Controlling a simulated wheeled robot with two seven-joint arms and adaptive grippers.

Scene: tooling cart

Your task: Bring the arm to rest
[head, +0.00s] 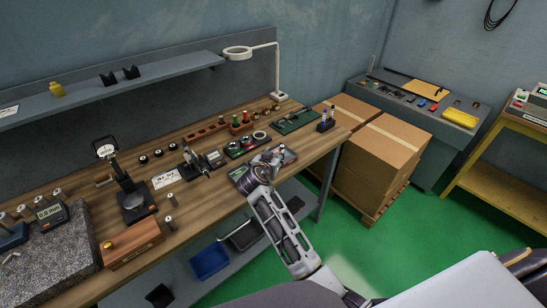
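My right arm (284,235) reaches up from the bottom of the head view towards the front edge of the wooden workbench (225,195). My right gripper (270,158) is at its far end, over or just in front of the bench edge. It is small and seen from behind, so I cannot tell whether its fingers are open or shut, or whether it holds anything. It overlaps a dark tray or case (240,175) in the picture; I cannot tell if they touch. My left gripper is not in view.
The bench carries a dial-gauge stand (133,200), a granite plate (62,255), a wooden box (132,243), a green mat (295,121) and small tools. A ring lamp (238,53) stands behind. Cardboard boxes (385,150) and a grey cart (440,130) stand right. Green floor (400,240) is clear.

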